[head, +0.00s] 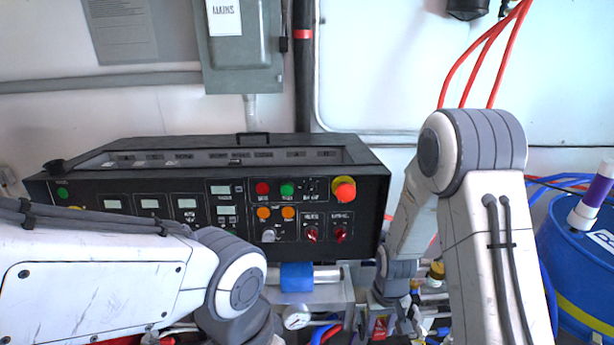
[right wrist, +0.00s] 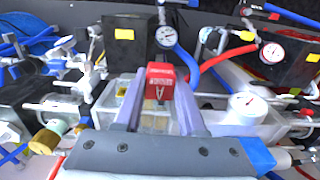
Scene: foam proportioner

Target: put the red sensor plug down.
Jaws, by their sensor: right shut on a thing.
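The red sensor plug (right wrist: 160,82) shows in the right wrist view, upright between the two fingers of my right gripper (right wrist: 158,100). The gripper is shut on it. Clear and white fittings lie just beneath and behind the plug; I cannot tell whether it touches them. In the head view my right gripper is low, right of centre, partly hidden by my own arm, with a small red piece (head: 380,328) beside it. My left arm comes in from the left, and its gripper is out of the picture.
A black control panel (head: 120,190) stands behind the pipework. A blue drum (head: 585,255) stands at the right. Little free room shows around the gripper.

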